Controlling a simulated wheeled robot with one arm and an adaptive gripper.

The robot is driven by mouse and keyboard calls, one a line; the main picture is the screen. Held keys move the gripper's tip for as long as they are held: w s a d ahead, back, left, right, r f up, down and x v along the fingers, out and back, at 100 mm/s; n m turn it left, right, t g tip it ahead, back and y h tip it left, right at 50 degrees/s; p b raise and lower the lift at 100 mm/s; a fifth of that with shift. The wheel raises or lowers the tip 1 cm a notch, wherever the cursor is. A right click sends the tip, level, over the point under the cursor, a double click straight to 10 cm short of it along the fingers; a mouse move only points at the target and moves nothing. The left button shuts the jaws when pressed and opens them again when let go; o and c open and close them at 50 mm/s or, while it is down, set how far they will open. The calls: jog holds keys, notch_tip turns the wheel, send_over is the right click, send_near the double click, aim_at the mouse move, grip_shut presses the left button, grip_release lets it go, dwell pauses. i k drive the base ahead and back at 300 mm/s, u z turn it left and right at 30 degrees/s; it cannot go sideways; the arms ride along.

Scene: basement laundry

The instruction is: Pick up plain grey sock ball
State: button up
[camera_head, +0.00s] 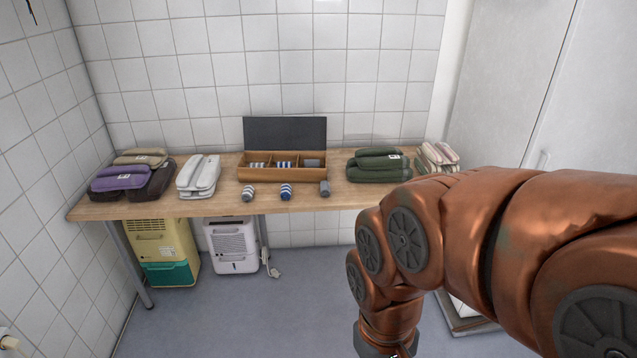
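A plain grey sock ball (325,188) sits on the wooden table (230,203) near its front edge, in front of the right end of a wooden box (283,175). Two other sock balls stand in a row to its left: a blue and white striped one (286,191) and a grey and white striped one (248,193). The box has three compartments, with striped sock balls in the left (257,166) and middle (283,165) ones and a grey one (312,163) in the right one. My arm reaches in from the right. My gripper lies below the picture's bottom edge, out of sight.
Folded towels stand left of the box: a purple, brown and beige stack (120,178) and a white stack (198,175). Green (377,167) and striped (437,157) stacks stand to the right. A dark board (285,133) rises behind the box. Two appliances (165,250) (232,246) stand below.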

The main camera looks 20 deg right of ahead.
aim_at(324, 186)
jog(key=z, duration=0.35)
jog(key=i, duration=1.75)
jog(key=u, duration=0.6)
